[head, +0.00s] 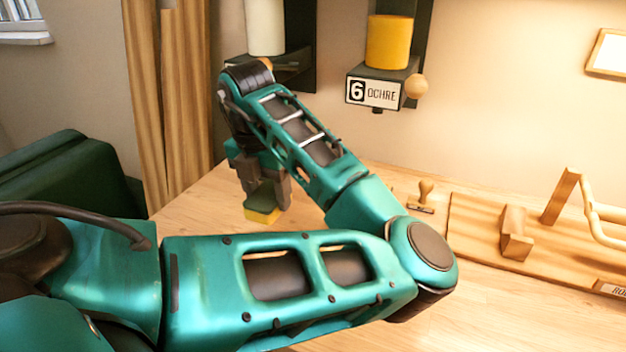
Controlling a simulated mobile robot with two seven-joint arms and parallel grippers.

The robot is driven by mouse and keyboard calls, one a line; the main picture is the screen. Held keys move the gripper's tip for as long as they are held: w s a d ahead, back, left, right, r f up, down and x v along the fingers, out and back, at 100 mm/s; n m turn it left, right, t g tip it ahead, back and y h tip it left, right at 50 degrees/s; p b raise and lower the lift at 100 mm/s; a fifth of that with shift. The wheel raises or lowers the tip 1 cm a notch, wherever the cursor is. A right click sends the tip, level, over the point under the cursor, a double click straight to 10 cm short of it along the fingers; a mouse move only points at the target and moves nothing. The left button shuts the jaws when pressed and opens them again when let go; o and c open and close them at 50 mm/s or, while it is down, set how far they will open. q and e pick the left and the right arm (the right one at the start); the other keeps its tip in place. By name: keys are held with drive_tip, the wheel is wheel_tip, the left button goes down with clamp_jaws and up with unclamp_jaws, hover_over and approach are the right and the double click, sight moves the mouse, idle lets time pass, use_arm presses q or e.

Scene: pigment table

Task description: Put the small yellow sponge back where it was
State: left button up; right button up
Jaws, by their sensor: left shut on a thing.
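The small yellow sponge (262,215) is in the head view, left of the middle, with a yellow lower part and a darker green upper part. My left gripper (266,193) points down and is shut on the sponge over the left part of the wooden table (200,225). I cannot tell whether the sponge touches the table. My left arm covers much of the table's middle and front. My right gripper is not in view.
On the wall hangs a dispenser labelled 6 OCHRE (375,93) with a yellow container (389,42); a white container (265,27) is left of it. A stamp (425,195) and a wooden board with a block (516,233) and a rack (590,210) stand right. A green chair (75,180) is left.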

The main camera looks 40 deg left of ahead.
use_arm(q)
drive_tip(key=w+a, duration=0.1)
drive_tip(key=w, duration=0.4)
drive_tip(key=w+a+f, duration=0.1)
drive_tip(key=w+a, duration=0.1)
drive_tip(key=w, duration=0.3)
drive_tip(key=w+a+f, duration=0.1)
drive_tip(key=w+a, duration=0.1)
drive_tip(key=w, duration=0.3)
drive_tip(key=shift+w, duration=0.35)
wheel_tip(320, 180, down, 4)
drive_tip(key=shift+f, duration=0.1)
drive_tip(key=shift+w+a+f, duration=0.1)
drive_tip(key=shift+w+f, duration=0.05)
drive_tip(key=shift+f, duration=0.3)
drive_tip(key=shift+f, duration=0.15)
drive_tip(key=o, duration=1)
drive_tip(key=r, duration=0.4)
drive_tip(key=s+r, duration=0.1)
drive_tip(key=r, duration=0.7)
drive_tip(key=shift+s+d+r+p, duration=0.15)
drive_tip(key=shift+s+d+p, duration=0.05)
drive_tip(key=shift+p, duration=0.15)
